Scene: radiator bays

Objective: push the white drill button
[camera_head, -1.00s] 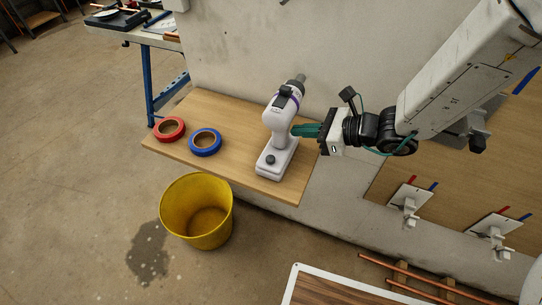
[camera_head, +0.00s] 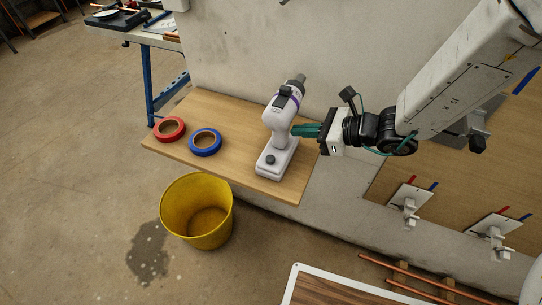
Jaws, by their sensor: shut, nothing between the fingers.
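The white drill (camera_head: 281,118) with a purple band stands upright on its base on the wooden shelf (camera_head: 232,118). Its dark chuck points up and away, toward the wall. My gripper (camera_head: 294,130) has green fingers and comes in from the right. It is shut and empty, with its tips at the drill's handle. I cannot tell whether the tips touch the drill. The drill's button is not clearly visible; the side by the fingertips is partly hidden.
A red tape roll (camera_head: 169,123) and a blue tape roll (camera_head: 205,135) lie on the shelf left of the drill. A yellow bucket (camera_head: 198,222) stands on the floor below. The wall (camera_head: 330,40) is close behind. Valve fittings (camera_head: 409,207) sit at the right.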

